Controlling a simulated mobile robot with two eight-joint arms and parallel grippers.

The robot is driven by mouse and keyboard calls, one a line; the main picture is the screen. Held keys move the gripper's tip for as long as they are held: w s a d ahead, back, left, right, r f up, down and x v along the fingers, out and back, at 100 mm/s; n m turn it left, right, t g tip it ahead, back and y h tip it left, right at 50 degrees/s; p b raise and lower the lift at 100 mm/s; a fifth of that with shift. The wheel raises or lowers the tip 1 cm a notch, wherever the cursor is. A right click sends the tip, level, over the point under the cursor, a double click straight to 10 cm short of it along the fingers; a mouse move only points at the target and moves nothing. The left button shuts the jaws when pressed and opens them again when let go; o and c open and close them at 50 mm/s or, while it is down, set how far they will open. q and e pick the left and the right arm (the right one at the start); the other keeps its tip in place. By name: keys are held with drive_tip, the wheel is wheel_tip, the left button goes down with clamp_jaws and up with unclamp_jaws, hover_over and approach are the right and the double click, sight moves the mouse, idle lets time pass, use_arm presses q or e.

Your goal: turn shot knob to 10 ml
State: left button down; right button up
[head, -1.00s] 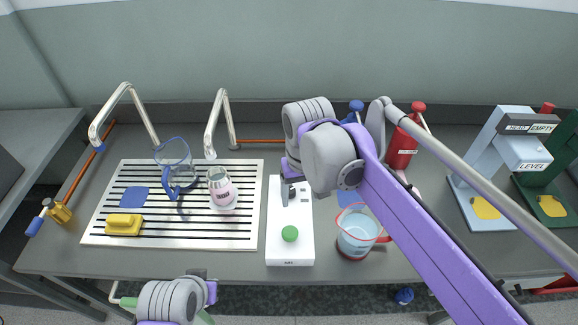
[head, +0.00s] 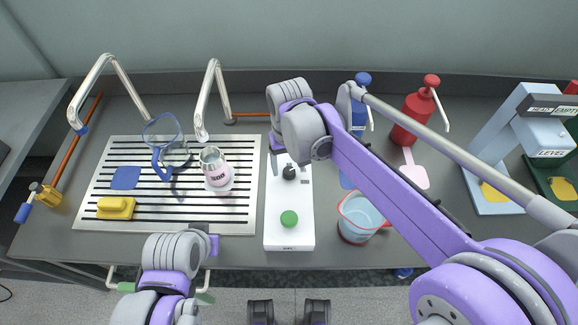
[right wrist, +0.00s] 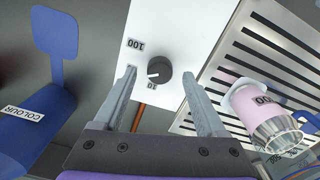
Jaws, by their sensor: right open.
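The shot knob (head: 289,173) is a small dark dial on a white box (head: 303,215) with a green button (head: 289,219). The knob also shows in the right wrist view (right wrist: 159,70), where its white mark points left and slightly down, between the labels 100 (right wrist: 136,44) and 10 (right wrist: 152,86). My right gripper (right wrist: 158,74) is open, its two fingers either side of the knob in that view; contact cannot be seen. In the head view the right gripper (head: 277,158) is partly hidden by its own arm. My left arm is at lower left; its jaws are not clear.
Left of the box, a slotted drain tray (head: 240,220) holds a labelled pink-and-metal cup (head: 216,170), a blue-rimmed glass jug and a yellow sponge (head: 116,207). A red-rimmed jug (head: 361,216) stands close right of the box. Blue and red (head: 405,125) pump bottles stand behind.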

drive_tip(key=shift+f, duration=0.6)
clamp_jaws()
drive_tip(key=shift+n, duration=0.3)
use_arm(q)
drive_tip(key=shift+r, duration=0.1)
use_arm(e)
drive_tip(key=n, duration=0.5)
drive_tip(key=shift+n, duration=0.3)
drive_tip(key=n, duration=0.5)
drive_tip(key=shift+n, duration=0.3)
